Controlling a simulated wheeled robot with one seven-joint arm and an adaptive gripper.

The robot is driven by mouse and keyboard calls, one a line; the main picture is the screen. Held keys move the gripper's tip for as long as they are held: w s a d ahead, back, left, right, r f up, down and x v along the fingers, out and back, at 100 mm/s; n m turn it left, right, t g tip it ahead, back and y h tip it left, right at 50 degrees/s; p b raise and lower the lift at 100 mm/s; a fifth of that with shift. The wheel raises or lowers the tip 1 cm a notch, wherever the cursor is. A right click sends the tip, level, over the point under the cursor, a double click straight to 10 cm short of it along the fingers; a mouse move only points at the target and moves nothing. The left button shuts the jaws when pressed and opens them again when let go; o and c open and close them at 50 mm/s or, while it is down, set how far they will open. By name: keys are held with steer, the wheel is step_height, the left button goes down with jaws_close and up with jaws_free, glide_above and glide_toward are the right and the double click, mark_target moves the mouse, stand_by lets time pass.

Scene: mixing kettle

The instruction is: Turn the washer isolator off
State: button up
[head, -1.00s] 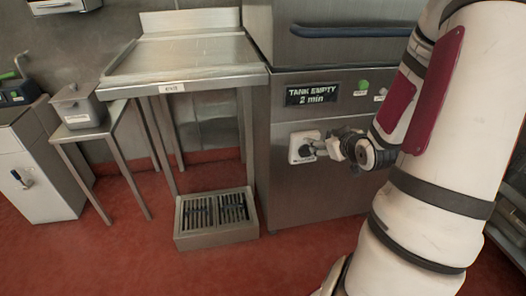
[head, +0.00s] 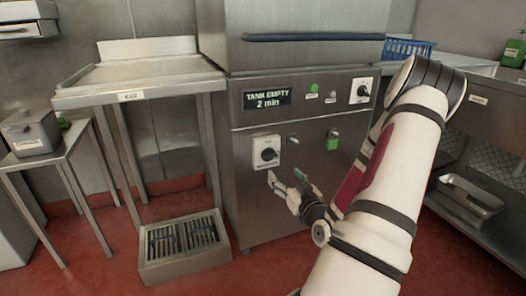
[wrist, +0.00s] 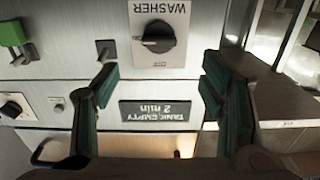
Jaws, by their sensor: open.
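The washer isolator (head: 267,152) is a white plate with a black rotary knob on the steel machine's lower front. In the wrist view the isolator (wrist: 158,36) appears upside down, labelled WASHER, with OFF on the plate edge nearer the display. Its knob's grip lies roughly sideways there, across the direction of the OFF mark. My gripper (head: 286,180) is open and empty, in front of and slightly below and right of the isolator in the head view. In the wrist view my gripper (wrist: 160,76) has its fingers spread wide, with clear space between the tips and the knob.
A green padlock-like part (head: 333,139) hangs right of the isolator. Above are a TANK EMPTY display (head: 267,98), a green button (head: 314,87) and another rotary switch (head: 361,91). A steel exit table (head: 140,80) stands left, with a floor grate (head: 183,246) below.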

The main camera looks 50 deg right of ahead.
mark_target(271, 158)
steer(key=shift+p+x, duration=0.9)
steer(key=shift+x, duration=4.2)
steer(key=shift+w+d, duration=0.1)
steer(key=shift+w+d, duration=0.2)
steer(key=shift+w, duration=0.15)
